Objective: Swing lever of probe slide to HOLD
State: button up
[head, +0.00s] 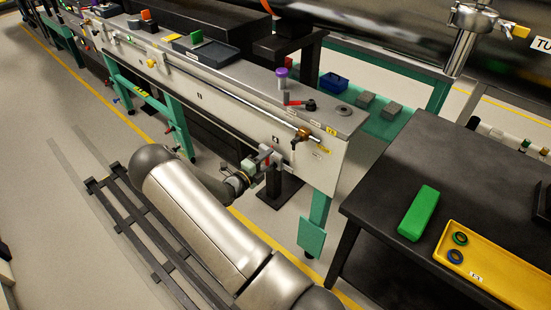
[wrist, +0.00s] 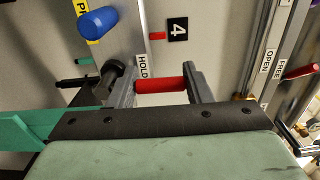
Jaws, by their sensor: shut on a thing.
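A red lever handle (wrist: 160,85) lies across the space between the two fingers of my gripper (wrist: 158,76) in the wrist view, and the fingers are shut on its ends. The white HOLD label (wrist: 142,67) is on the panel just beyond the handle, near the left finger. The lever's pivot is not clearly visible.
A blue knob (wrist: 97,22) and a black round fitting (wrist: 112,72) are close to the left finger. Another red lever (wrist: 301,72) with OPEN and FREE labels is at the right. A black table (head: 405,165) with a green box (head: 419,212) and yellow tray (head: 448,262) stands right.

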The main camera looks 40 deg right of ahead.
jog(key=shift+w, duration=0.1)
dwell(0.4)
jog(key=o, duration=1.4)
jog(key=shift+a, duration=0.1)
jog(key=s+a, duration=0.1)
jog(key=a, duration=0.7)
jog(key=s+a, duration=0.2)
jog(key=a, duration=0.7)
jog(key=shift+s+b, duration=0.25)
jog(key=shift+b, duration=0.15)
